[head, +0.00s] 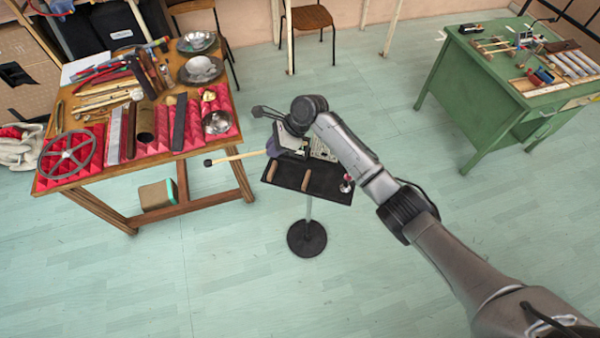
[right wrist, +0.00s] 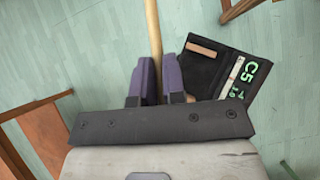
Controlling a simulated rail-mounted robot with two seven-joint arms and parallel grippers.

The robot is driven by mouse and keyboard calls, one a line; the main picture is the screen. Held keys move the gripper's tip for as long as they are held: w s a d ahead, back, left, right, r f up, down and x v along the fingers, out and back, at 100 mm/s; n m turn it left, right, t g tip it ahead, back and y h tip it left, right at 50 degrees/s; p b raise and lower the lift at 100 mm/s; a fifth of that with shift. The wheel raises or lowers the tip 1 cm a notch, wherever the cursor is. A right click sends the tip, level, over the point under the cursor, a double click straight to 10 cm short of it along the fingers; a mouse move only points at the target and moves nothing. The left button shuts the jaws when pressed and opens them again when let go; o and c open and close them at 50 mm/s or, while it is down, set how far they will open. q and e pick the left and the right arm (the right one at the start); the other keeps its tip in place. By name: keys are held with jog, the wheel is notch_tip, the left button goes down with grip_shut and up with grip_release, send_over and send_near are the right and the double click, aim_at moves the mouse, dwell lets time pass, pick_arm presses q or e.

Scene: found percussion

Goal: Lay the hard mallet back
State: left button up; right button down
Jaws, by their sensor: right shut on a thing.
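The hard mallet (head: 236,158) has a pale wooden shaft and a small dark head, which points left toward the workbench. My right gripper (head: 272,148) is shut on its shaft beside the black tray stand (head: 326,186). In the right wrist view the shaft (right wrist: 153,30) runs up from between the purple fingers (right wrist: 158,75), left of the tray (right wrist: 212,72). The gripper and wrist hide the shaft's other end and the tray's back left part. My left gripper is out of view.
Wooden handles (head: 306,181) and a small red-and-white item (head: 346,184) lie on the tray. A workbench (head: 180,195) crowded with found percussion stands left, with a spoked wheel (head: 66,156) at its corner. A green table (head: 480,95) stands right.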

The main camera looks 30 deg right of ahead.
pick_arm(q)
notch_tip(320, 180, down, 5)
jog(key=b, duration=0.3)
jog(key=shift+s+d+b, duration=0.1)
jog(key=shift+b, duration=0.2)
pick_arm(e)
jog(key=d+f+m+t, duration=0.2)
jog(key=d+f, duration=0.2)
jog(key=f, duration=0.2)
jog(key=d+f+m+t+h, duration=0.1)
jog(key=d+f+m+t, duration=0.1)
jog(key=f, duration=0.5)
jog(key=shift+d+f+m, duration=0.15)
jog(key=shift+d+m, duration=0.35)
jog(key=shift+d, duration=0.6)
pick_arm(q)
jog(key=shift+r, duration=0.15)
pick_arm(e)
jog(key=shift+w, duration=0.1)
jog(key=shift+t, duration=0.3)
notch_tip(320, 180, down, 4)
jog(key=shift+f, duration=0.1)
jog(key=shift+f+b, duration=0.35)
jog(key=shift+f, duration=0.6)
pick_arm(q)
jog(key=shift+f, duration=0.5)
pick_arm(e)
jog(key=shift+f, duration=0.2)
